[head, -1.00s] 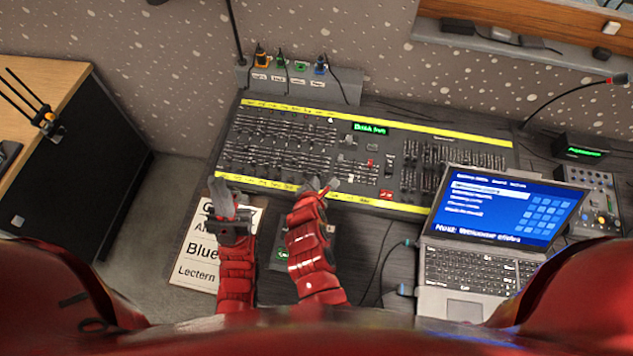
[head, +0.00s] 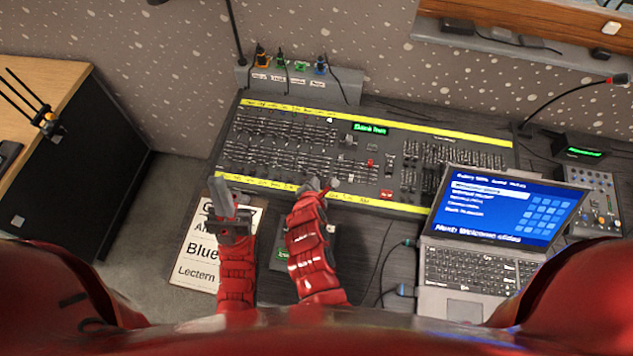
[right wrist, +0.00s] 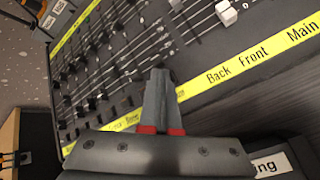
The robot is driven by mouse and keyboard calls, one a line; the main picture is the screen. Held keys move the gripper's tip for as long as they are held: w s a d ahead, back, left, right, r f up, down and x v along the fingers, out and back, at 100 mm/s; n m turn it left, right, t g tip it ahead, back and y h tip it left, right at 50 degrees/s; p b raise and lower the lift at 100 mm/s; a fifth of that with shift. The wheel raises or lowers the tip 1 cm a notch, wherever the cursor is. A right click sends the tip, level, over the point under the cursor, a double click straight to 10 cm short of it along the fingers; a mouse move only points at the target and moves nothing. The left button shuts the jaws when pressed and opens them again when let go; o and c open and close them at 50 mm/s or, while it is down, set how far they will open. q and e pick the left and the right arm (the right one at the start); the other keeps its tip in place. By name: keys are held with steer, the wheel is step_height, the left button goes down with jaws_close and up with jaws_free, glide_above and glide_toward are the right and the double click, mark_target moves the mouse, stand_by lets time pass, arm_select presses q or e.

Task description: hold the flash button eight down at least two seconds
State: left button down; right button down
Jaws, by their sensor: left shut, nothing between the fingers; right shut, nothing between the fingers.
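The lighting console (head: 418,209) lies on the desk, with rows of faders and small buttons between yellow label strips. It also shows in the right wrist view (right wrist: 190,60). I cannot pick out flash button eight; the buttons are too small to read, and my right gripper covers part of the front row. My right gripper (head: 325,185) is shut and empty at the console's front edge. In the right wrist view its fingertips (right wrist: 160,74) overlap the front yellow strip and the fader ends; contact is unclear. My left gripper (head: 220,190) is shut and empty, left of the right one, near the console's front left corner.
A printed card (head: 199,252) lies below my left gripper. An open laptop (head: 462,283) covers the console's front right corner. A gooseneck lamp (head: 572,100) and a small mixer (head: 594,205) stand at the right. Cables run across the desk between console and laptop.

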steer(key=shift+r, duration=0.1)
stand_by(0.7)
steer(key=shift+r+p, duration=0.7)
steer(key=shift+p, duration=0.35)
steer(key=r+p, duration=0.1)
steer(key=p, duration=0.1)
steer(key=r+p, duration=0.1)
steer(key=r, duration=0.1)
steer(key=r+p, duration=0.2)
steer(key=shift+s+p, duration=0.3)
steer(key=shift+p, duration=0.05)
